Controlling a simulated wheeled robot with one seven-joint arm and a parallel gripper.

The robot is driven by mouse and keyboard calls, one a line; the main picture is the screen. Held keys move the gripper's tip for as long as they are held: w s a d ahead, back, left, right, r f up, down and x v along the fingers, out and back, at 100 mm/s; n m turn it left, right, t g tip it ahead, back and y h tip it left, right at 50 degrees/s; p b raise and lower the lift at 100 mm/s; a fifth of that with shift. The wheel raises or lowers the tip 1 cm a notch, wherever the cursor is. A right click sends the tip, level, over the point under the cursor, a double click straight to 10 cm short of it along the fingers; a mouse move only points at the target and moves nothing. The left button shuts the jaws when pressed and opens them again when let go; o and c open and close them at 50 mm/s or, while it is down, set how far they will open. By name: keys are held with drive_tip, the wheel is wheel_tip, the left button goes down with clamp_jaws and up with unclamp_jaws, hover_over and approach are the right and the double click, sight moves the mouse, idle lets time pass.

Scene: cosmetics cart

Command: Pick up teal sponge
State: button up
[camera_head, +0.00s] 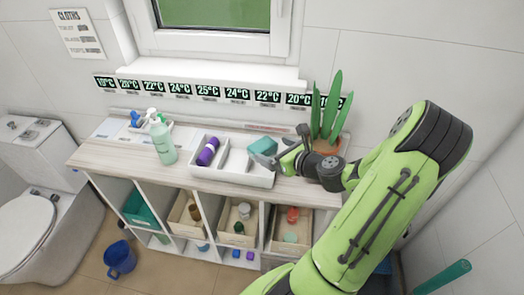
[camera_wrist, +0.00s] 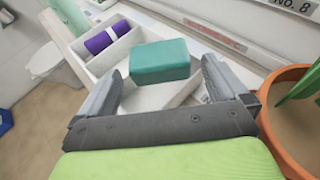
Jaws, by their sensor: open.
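The teal sponge (camera_head: 263,146) is a block at the right end of a white divided tray (camera_head: 205,172) on the cart top. In the wrist view the sponge (camera_wrist: 160,61) lies just ahead of and between my fingertips, with its long side across the gap. My gripper (camera_head: 271,158) is open and empty, reaching in from the right. The wrist view shows its two fingers (camera_wrist: 163,76) spread to either side of the sponge, and I see no clear contact. The underside of the sponge is hidden, so I cannot tell how it rests in the tray.
A purple roll (camera_head: 208,151) lies in the tray's left part. The wall is behind.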

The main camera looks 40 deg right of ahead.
sight(266, 147)
drive_tip(key=b+x, duration=0.1)
drive_tip(key=x, duration=0.5)
drive_tip(key=shift+a, duration=0.15)
drive_tip(key=shift+s, duration=0.1)
drive_tip(key=c, duration=0.8)
drive_tip(key=shift+o, duration=0.2)
wheel_tip(266, 147, up, 10)
drive_tip(key=p, duration=0.4)
